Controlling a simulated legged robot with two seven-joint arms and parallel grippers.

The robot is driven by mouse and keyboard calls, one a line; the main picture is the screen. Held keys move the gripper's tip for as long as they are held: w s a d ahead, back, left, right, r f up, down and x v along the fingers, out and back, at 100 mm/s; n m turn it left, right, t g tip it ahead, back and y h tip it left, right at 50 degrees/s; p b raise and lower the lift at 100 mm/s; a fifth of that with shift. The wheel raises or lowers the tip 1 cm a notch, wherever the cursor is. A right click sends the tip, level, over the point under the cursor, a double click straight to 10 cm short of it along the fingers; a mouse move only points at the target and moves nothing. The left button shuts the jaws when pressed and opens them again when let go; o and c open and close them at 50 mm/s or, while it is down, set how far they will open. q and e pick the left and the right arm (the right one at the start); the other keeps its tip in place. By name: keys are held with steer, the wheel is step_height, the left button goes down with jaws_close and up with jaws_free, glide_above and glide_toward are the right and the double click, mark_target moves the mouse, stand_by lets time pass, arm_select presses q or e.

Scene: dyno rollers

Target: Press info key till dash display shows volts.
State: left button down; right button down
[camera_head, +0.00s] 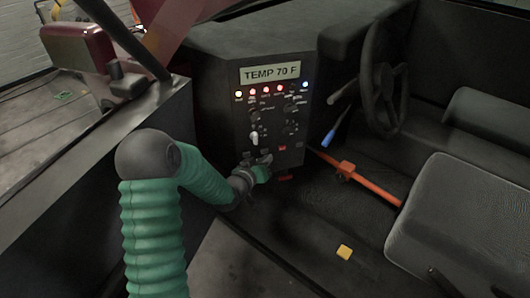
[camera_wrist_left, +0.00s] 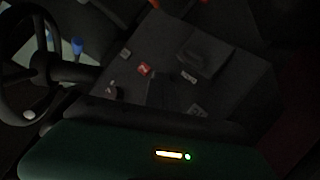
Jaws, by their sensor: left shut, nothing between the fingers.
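The dash display (camera_head: 270,74) sits at the top of the dark centre panel and reads "TEMP 70 F". Below it are a row of lit indicator dots and several knobs and switches (camera_head: 254,137). My left arm, in a green sleeve, reaches in from the left. My left gripper (camera_head: 262,165) is shut and empty at the panel's lower left part. In the left wrist view the panel is dark and tilted, with a small red key (camera_wrist_left: 144,69) and labelled keys (camera_wrist_left: 189,77). I cannot tell which key is the info key, or whether the gripper touches one. My right gripper is not in view.
A steering wheel (camera_head: 383,80) stands right of the panel, with a blue-tipped lever (camera_head: 328,138) below it. A yellow block (camera_head: 344,252) lies on the floor. A dark door edge is at left.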

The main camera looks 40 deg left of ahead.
arm_select(q)
steer(key=shift+a+r, duration=0.1)
stand_by(0.8)
steer(key=shift+w+a, duration=0.2)
steer(key=shift+w, duration=0.05)
steer(key=shift+w+a+p, duration=0.2)
steer(key=shift+a+p, duration=0.1)
steer(key=shift+p, duration=0.05)
stand_by(0.6)
steer(key=shift+d, duration=0.1)
steer(key=shift+s+d, duration=0.5)
steer(key=s+d, duration=0.1)
steer(key=d, duration=0.1)
steer(key=s+d, duration=0.2)
steer(key=shift+s, duration=0.1)
stand_by(0.5)
